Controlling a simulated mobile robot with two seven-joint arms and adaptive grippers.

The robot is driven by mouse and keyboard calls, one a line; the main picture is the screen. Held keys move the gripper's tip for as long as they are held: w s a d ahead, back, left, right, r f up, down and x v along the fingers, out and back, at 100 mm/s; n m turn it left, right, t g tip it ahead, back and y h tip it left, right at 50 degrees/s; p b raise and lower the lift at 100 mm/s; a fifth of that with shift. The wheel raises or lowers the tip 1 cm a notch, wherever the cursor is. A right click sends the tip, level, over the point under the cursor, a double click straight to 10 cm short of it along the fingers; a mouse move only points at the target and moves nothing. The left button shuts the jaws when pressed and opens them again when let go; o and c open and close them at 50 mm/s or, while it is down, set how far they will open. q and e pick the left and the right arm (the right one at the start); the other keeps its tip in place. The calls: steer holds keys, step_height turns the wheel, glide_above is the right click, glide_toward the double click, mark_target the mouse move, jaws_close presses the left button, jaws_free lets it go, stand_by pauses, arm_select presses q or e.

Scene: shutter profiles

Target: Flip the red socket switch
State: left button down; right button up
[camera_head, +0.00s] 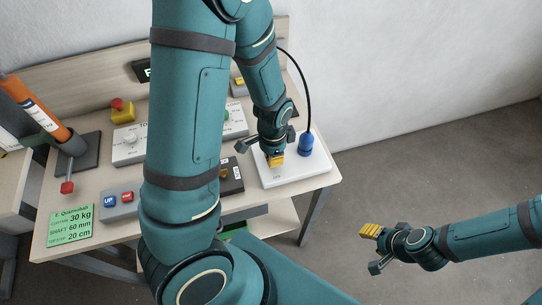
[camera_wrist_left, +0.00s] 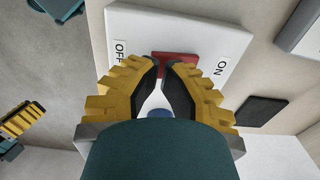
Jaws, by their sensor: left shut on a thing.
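The white socket board (camera_head: 300,176) lies at the right end of the table. In the left wrist view the red switch (camera_wrist_left: 176,64) sits on the white board (camera_wrist_left: 190,22), between an OFF label and an ON label. My left gripper (camera_head: 276,160) is down over the board. Its yellow fingers (camera_wrist_left: 161,74) are closed in at the red switch and hide part of it. In the head view the switch is hidden by the gripper. My right gripper (camera_head: 370,230) hangs over the floor, away from the table; its finger gap is unclear.
A blue plug (camera_head: 306,145) with a black cable stands on the board beside my left gripper. A black box (camera_head: 232,176), grey panels, an emergency button (camera_head: 122,110) and an orange cylinder (camera_head: 38,108) are further left. Open floor is at right.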

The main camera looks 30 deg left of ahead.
arm_select(q)
steer(key=shift+f+b, duration=0.45)
steer(key=shift+f, duration=0.1)
stand_by(0.4)
steer(key=shift+r+p, duration=3.05)
steer(key=shift+r, duration=0.55)
steer(key=shift+f, duration=0.1)
